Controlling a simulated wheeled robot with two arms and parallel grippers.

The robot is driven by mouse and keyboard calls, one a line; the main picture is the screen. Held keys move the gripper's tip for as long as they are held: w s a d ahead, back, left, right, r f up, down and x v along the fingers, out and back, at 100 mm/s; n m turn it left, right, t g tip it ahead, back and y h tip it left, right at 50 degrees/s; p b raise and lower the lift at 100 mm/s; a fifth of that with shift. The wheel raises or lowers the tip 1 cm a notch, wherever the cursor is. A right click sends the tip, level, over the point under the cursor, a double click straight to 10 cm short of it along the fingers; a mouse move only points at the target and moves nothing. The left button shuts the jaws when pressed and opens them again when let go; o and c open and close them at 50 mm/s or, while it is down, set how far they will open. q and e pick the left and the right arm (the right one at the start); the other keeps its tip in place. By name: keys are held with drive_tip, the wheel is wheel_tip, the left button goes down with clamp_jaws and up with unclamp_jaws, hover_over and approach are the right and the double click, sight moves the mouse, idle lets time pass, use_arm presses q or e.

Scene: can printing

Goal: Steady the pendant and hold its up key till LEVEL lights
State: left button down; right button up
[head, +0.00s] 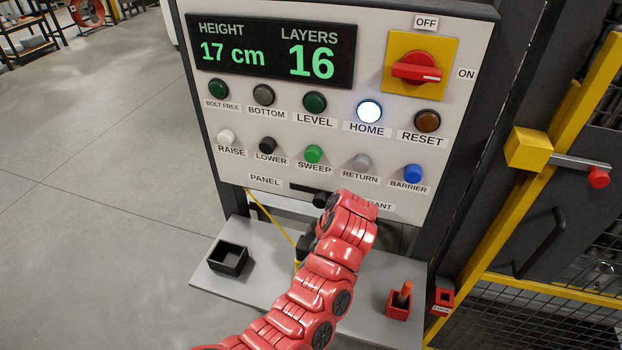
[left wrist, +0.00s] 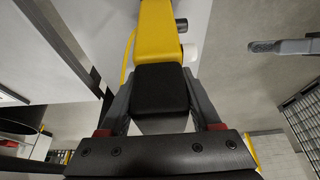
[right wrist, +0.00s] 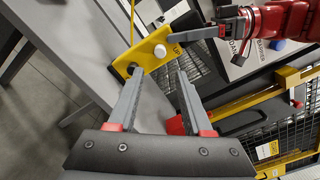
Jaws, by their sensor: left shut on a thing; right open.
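The yellow pendant (left wrist: 158,35) is clasped at its black end (left wrist: 160,88) between the fingers of my left gripper (left wrist: 162,115). In the right wrist view the pendant (right wrist: 138,62) is tilted, with the white key (right wrist: 160,51) marked UP facing out. My right gripper (right wrist: 158,75) is open and empty, its fingertips near the pendant and apart from the key. In the head view my left arm hides most of the pendant. The LEVEL lamp (head: 314,102) is dull green, unlit.
The panel (head: 340,150) reads 17 cm and 16 layers; the HOME lamp (head: 369,111) glows white. The grey shelf (head: 240,285) below holds a black tray (head: 229,257) and a red holder (head: 397,306). A yellow guard frame (head: 550,150) stands at the right.

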idle(0.4)
drive_tip(key=c, duration=0.7)
drive_tip(key=shift+s, duration=0.1)
clamp_jaws()
drive_tip(key=shift+s+a+r+m+g+y, duration=0.1)
drive_tip(key=shift+s+r+m+g+y, duration=0.25)
drive_tip(key=shift+s+m, duration=0.9)
drive_tip(key=shift+s+a+r+m+g+y, duration=0.15)
drive_tip(key=shift+s+r+m, duration=0.3)
drive_tip(key=shift+m, duration=1.5)
drive_tip(key=shift+s+d+r+m+g+y, duration=0.1)
drive_tip(key=shift+s+r+m+y, duration=0.5)
drive_tip(key=shift+m, duration=1)
drive_tip(key=shift+s+f+h, duration=0.15)
drive_tip(key=shift+h, duration=0.15)
